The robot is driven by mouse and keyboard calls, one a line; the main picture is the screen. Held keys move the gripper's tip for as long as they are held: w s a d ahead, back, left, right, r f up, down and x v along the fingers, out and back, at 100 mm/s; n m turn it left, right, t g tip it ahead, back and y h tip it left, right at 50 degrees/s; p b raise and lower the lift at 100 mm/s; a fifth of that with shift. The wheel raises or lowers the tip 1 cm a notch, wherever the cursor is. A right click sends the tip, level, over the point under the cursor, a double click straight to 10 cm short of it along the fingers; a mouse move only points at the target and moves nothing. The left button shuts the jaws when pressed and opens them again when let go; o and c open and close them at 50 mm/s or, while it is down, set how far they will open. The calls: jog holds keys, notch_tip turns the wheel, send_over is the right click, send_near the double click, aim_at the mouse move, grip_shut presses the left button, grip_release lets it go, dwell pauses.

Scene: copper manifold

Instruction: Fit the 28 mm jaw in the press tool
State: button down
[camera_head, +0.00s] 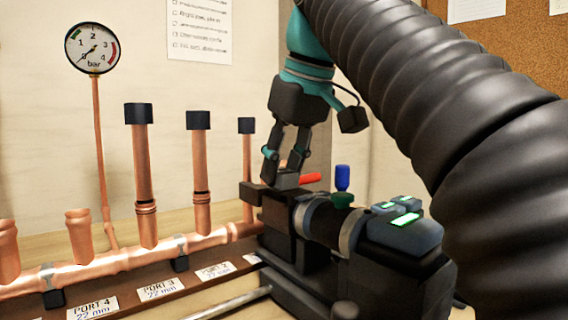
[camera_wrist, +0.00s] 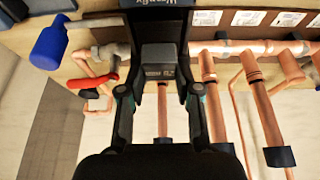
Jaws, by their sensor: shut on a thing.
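The press tool (camera_head: 320,232) is a dark body with green-lit panels, lying at the right end of the copper manifold in the head view. My gripper (camera_head: 286,168) points down at the tool's front end and is shut on a small grey jaw block (camera_head: 287,181). In the wrist view the jaw (camera_wrist: 159,56) shows between the fingers of my gripper (camera_wrist: 160,80), with a marking too small to read. The jaw is at or just above the tool's nose (camera_head: 252,192). I cannot tell whether it is seated, as the fingers and tool hide its underside.
The copper manifold (camera_head: 130,258) with capped upright pipes stands close on the left, with a pressure gauge (camera_head: 92,48). Port labels (camera_head: 92,308) lie along the front.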

jog(key=shift+f+b, duration=0.3)
jog(key=shift+f, duration=0.1)
jog(key=c, duration=0.7)
grip_release()
jog(key=o, duration=0.4)
